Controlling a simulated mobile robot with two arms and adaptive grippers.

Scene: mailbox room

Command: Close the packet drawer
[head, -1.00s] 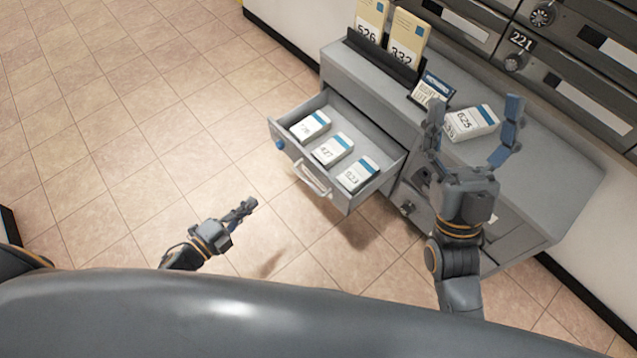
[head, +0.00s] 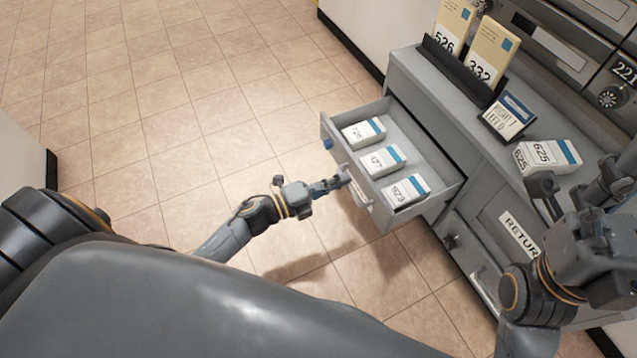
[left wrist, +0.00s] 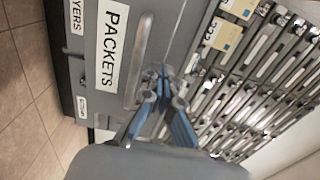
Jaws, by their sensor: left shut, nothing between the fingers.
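The packet drawer (head: 383,214) is pulled out from the grey cabinet and holds three white-and-blue packets (head: 381,159). Its front, with a PACKETS label (left wrist: 112,47) and a bar handle (left wrist: 139,62), shows in the left wrist view. My left gripper (head: 340,181) is shut and empty, right at the drawer front by the handle; I cannot tell whether it touches. Its fingers also show close to the front in the left wrist view (left wrist: 160,88). My right gripper (head: 587,178) is open, over the cabinet's right part.
The grey cabinet top (head: 420,78) bears a rack with cards 526 (head: 451,28) and 332 (head: 493,57), a small sign (head: 508,116) and a packet 625 (head: 547,155). Wall mailboxes stand behind. The tiled floor left of the drawer is clear.

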